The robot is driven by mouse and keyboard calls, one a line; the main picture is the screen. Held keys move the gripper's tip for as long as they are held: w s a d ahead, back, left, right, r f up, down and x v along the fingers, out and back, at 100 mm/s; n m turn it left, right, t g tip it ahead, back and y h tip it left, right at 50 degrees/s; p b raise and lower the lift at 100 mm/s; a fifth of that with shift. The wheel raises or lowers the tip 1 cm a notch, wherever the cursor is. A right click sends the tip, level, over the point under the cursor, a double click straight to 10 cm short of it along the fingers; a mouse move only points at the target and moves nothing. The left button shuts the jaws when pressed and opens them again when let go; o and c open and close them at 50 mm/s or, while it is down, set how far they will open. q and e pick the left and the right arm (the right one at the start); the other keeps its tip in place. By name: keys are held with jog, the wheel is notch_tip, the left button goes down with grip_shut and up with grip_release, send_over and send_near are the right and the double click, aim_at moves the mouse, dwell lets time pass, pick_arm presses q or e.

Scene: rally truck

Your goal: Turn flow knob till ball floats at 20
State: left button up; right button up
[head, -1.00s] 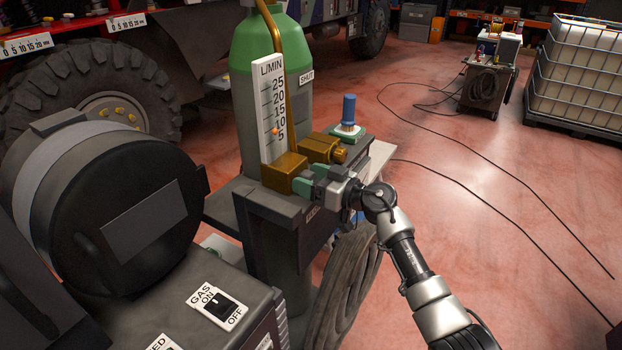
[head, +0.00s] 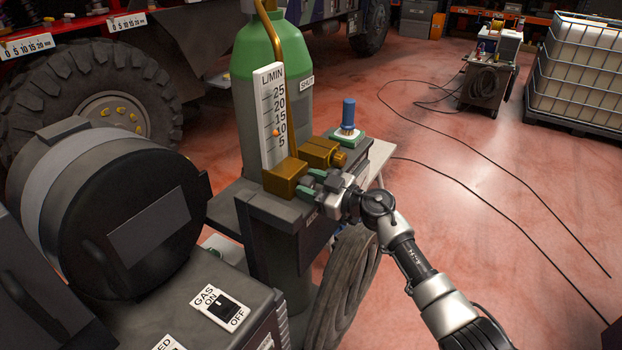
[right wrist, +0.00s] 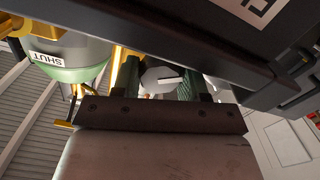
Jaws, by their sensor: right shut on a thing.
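The flow gauge (head: 270,110) is a white upright scale marked L/MIN, beside the green cylinder (head: 262,65). Its small orange ball (head: 276,132) floats at about 10. A brass block (head: 287,176) sits at the gauge's foot. My right gripper (head: 312,187) is at the front of this block, its green fingers shut on the flow knob. In the right wrist view the round, pale knob (right wrist: 163,79) with a white mark shows between the fingers (right wrist: 162,84). The knob is mostly hidden in the head view. My left gripper is not in view.
A brass fitting (head: 324,151) and a blue-topped part (head: 348,118) stand close behind my right gripper. A large black drum (head: 130,215) and a gas switch panel (head: 221,306) are at the left front. A coiled hose (head: 342,285) hangs below. Floor to the right is mostly open.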

jog(key=shift+n, duration=0.7)
jog(key=o, duration=0.9)
jog(key=shift+d, duration=0.1)
jog(key=shift+b+v, duration=0.5)
jog(key=shift+v, duration=4.85)
